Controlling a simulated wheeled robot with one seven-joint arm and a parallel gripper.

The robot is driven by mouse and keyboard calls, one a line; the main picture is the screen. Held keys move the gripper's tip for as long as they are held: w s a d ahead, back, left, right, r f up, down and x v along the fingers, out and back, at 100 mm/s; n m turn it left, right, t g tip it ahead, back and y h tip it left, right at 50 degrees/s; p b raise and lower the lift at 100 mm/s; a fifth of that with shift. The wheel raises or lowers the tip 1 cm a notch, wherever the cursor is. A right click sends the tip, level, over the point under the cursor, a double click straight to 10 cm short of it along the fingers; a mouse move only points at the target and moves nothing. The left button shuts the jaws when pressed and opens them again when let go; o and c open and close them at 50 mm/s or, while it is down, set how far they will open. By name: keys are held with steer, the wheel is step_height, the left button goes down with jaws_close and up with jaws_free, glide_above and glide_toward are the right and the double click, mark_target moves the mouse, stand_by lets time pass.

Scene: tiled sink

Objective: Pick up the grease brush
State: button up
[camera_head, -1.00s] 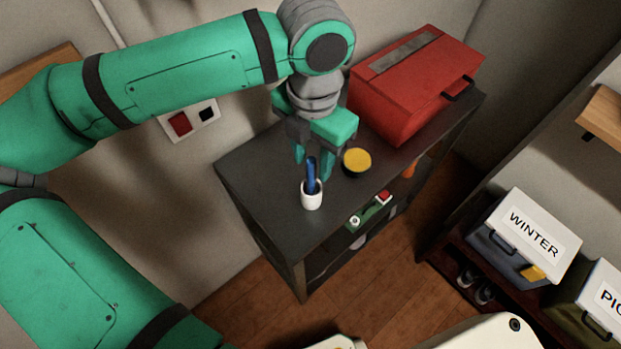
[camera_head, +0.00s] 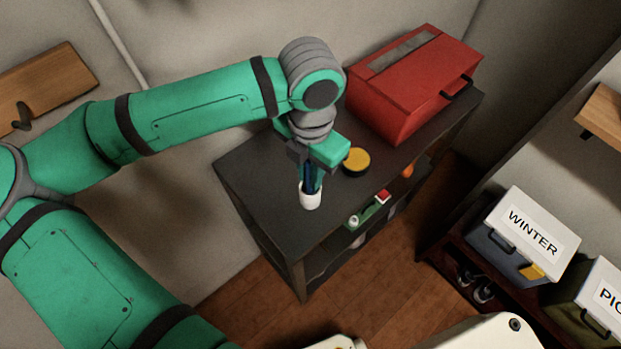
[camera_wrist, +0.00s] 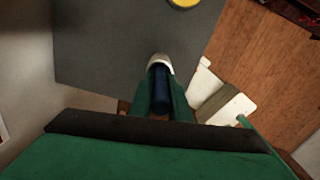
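The grease brush (camera_head: 311,183) stands with its blue handle up in a small white cup (camera_head: 310,199) on the dark bench top. Its lower end is hidden in the cup. My gripper (camera_head: 311,181) is over the cup, pointing down, with its green fingers on both sides of the handle. In the wrist view the dark blue handle (camera_wrist: 159,88) fills the space between the fingers, and the white cup rim (camera_wrist: 160,62) shows beyond it. The fingers look shut on the handle, and the brush is still in the cup.
A round yellow-topped tin (camera_head: 356,160) stands right of my gripper. A large red toolbox (camera_head: 415,85) fills the back right of the bench (camera_head: 255,190). A shelf below holds a green item (camera_head: 368,214). Storage boxes, one marked WINTER (camera_head: 530,240), stand at right.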

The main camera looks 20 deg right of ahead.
jaws_close()
step_height(320, 180, up, 10)
steer(key=shift+r, duration=0.1)
steer(key=shift+w, duration=0.1)
stand_by(2.3)
